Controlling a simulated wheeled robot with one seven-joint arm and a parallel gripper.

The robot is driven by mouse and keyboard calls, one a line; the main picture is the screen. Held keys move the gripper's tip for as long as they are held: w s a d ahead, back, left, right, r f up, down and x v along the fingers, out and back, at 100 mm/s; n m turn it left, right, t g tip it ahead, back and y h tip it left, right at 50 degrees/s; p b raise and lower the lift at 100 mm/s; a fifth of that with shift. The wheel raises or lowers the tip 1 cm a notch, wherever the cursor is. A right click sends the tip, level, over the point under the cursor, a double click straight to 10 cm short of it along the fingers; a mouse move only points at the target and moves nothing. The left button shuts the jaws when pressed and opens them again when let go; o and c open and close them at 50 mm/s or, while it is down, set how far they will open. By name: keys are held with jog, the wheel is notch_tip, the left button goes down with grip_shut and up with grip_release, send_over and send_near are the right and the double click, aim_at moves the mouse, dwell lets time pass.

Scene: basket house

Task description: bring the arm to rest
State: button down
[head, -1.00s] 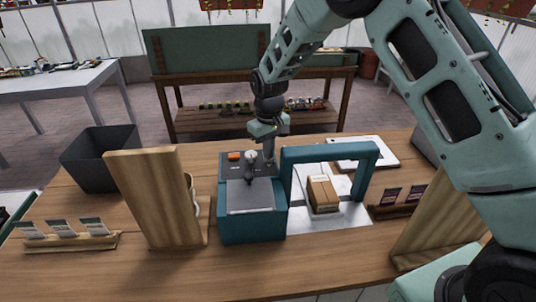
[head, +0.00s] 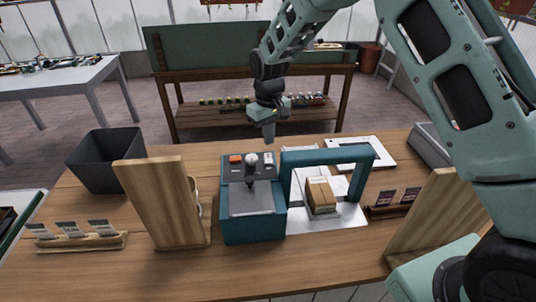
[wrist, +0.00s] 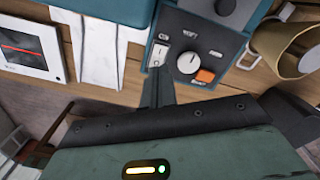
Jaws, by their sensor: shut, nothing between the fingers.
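My gripper (head: 269,136) is shut and empty. It hangs pointing down, above and just behind the teal control box (head: 252,226). In the wrist view my gripper's fingers (wrist: 158,92) are together, in front of the box's panel. The panel carries a white rocker switch (wrist: 159,55), a white round knob (wrist: 188,63) and an orange button (wrist: 205,76). In the head view the fingertips appear apart from the panel.
A teal arch (head: 330,157) stands right of the box, with a cardboard box (head: 321,195) under it. A wooden upright board (head: 158,200) stands left, a dark bin (head: 104,160) behind it. A white tablet-like device (head: 372,151) lies at the back right. A mug (wrist: 290,45) is near the panel.

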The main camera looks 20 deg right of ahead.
dwell(0.3)
jog(key=s+a+r+n+b, duration=0.1)
jog(key=s+a+b, duration=0.15)
jog(key=s, duration=0.35)
jog(key=s+a+r+y+b, duration=0.1)
jog(key=s+a+b, duration=0.15)
jog(key=s, duration=0.35)
jog(key=s+a+r+n+b, duration=0.1)
jog(key=s+a+b, duration=0.1)
jog(key=s+a, duration=0.3)
jog(key=s+d+f+n+b, duration=0.1)
jog(key=s+d+b, duration=0.1)
jog(key=s, duration=0.8)
jog(key=s+d+f+n+b, duration=0.1)
jog(key=s+f+b, duration=0.1)
jog(key=s, duration=0.8)
jog(key=shift+d+f, duration=0.15)
jog(key=shift+d, duration=0.2)
